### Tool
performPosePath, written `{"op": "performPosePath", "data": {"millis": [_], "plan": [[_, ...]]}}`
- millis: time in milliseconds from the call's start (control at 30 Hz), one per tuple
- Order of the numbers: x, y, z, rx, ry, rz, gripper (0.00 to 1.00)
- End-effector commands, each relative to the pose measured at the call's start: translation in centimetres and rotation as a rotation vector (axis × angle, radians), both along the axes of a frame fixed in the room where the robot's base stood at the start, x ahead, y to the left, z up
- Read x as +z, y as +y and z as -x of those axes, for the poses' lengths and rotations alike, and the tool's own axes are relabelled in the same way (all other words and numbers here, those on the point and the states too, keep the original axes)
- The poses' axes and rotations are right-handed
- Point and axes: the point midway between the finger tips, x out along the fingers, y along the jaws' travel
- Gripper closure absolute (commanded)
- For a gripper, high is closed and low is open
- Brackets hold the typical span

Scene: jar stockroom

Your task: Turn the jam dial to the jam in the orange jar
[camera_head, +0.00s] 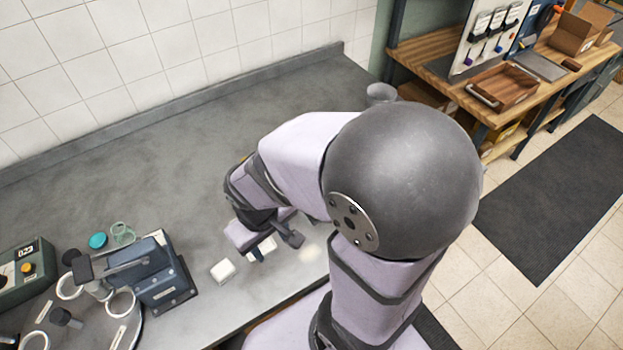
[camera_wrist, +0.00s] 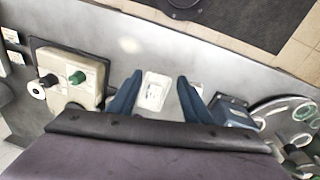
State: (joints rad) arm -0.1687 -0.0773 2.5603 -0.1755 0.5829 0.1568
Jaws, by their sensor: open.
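My gripper (camera_head: 277,248) is low over the grey counter (camera_head: 190,140). In the wrist view its two blue fingers are apart, and my open gripper (camera_wrist: 160,76) holds nothing. A small white block or card (camera_wrist: 154,92) lies between the fingers in that picture; I cannot tell its height. A beige box (camera_wrist: 75,75) with a green knob (camera_wrist: 77,78) and a pale round part (camera_wrist: 36,88) stands left of the fingers. A dark green box (camera_head: 28,270) with an orange knob (camera_head: 28,267) is at the head view's left edge. I cannot tell which is the jam dial. No orange jar is recognisable.
A blue-grey machine (camera_head: 165,283) stands left of my gripper, beside a round tray with white rings (camera_head: 122,302). A white block (camera_head: 223,271) lies between machine and gripper. A teal lid (camera_head: 98,240) and glass jar (camera_head: 122,232) are behind. The rear counter is clear.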

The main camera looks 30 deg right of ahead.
Motion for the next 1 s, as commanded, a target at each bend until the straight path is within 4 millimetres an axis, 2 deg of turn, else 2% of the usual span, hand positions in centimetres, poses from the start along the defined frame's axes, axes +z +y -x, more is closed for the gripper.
{"op": "performPosePath", "data": {"millis": [100,267,333,667,867,1000], "plan": [[1.1,-1.1,1.2,-0.078,0.042,-0.033,0.55],[2.4,-1.9,2.6,-0.157,0.09,-0.088,0.55],[0.6,-2.1,3.0,-0.11,0.123,-0.065,0.55],[-3.8,-5.2,4.2,0.14,0.289,0.102,0.55],[-7.4,-8.7,4.3,0.354,0.449,0.272,0.55],[-9.6,-12.1,3.3,0.534,0.6,0.449,0.55]]}}
